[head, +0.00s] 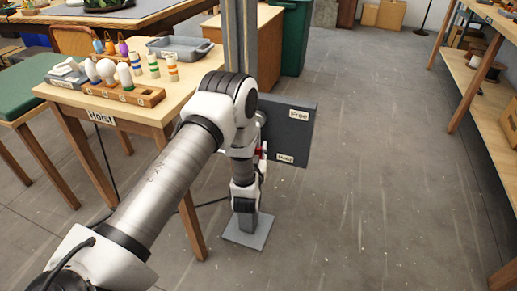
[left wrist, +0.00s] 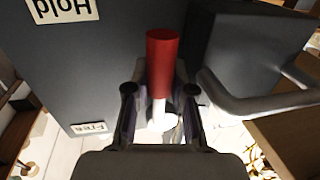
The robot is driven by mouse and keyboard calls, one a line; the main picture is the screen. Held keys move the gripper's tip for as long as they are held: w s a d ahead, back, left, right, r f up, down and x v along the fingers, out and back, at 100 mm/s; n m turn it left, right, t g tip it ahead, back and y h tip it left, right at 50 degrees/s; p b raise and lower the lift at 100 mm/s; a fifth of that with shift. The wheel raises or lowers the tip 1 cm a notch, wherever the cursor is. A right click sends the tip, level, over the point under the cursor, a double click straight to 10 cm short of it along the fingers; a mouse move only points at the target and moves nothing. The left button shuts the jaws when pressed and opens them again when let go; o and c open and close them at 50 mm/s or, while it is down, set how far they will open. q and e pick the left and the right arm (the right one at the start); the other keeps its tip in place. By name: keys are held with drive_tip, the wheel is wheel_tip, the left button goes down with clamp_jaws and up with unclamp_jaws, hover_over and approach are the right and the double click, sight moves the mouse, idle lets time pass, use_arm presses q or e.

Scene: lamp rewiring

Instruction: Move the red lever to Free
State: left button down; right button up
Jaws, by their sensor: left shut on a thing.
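The red lever (left wrist: 162,58) stands between the fingers of my left gripper (left wrist: 160,92) in the left wrist view, with a pale shaft below the red grip. My left gripper is shut on it. In the head view only a small red bit of the lever (head: 264,150) shows beside my wrist, close to the lower Hold label (head: 285,157). The Free label (head: 298,115) is higher on the dark grey panel (head: 305,138). In the left wrist view the Hold label (left wrist: 62,10) is upside down at the top left and the Free label (left wrist: 88,128) is lower left. My right gripper is out of view.
A wooden table (head: 120,110) with bulbs, bottles and a grey tray (head: 180,48) stands left of the panel. A grey post (head: 240,40) rises behind my arm. Wooden shelves (head: 490,90) line the right. The floor right of the panel is clear.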

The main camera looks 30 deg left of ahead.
sight(279, 137)
use_arm(q)
drive_tip(key=shift+d, duration=0.1)
drive_tip(key=shift+w+d+r+n+g+h, duration=0.15)
drive_tip(key=shift+d+r+n, duration=0.1)
drive_tip(key=shift+d+n, duration=0.55)
drive_tip(key=shift+w+d+r+n+g+h, duration=0.2)
drive_tip(key=shift+d+n, duration=0.35)
drive_tip(key=shift+n, duration=0.35)
drive_tip(key=d+n, duration=0.1)
drive_tip(key=d+r+n+p, duration=0.1)
drive_tip(key=d+r+n, duration=0.1)
drive_tip(key=n, duration=0.1)
drive_tip(key=shift+w+r+h, duration=0.15)
drive_tip(key=shift+w+h, duration=0.15)
drive_tip(key=shift+h, duration=0.05)
drive_tip(key=r+n, duration=0.1)
drive_tip(key=d+r+n+h+p, duration=0.1)
drive_tip(key=n, duration=0.1)
drive_tip(key=shift+w+d+r+g, duration=0.15)
drive_tip(key=shift+w+r+g, duration=0.05)
drive_tip(key=shift+g, duration=0.05)
drive_tip(key=shift+w+d+r+n+h+p, duration=0.1)
drive_tip(key=shift+d+r+n+h+p, duration=0.15)
drive_tip(key=shift+r+n, duration=0.65)
drive_tip(key=shift+d+r+n+h+p, duration=0.15)
drive_tip(key=shift+r+n+h+p, duration=0.2)
drive_tip(key=shift+r+n, duration=0.55)
drive_tip(key=shift+f, duration=0.15)
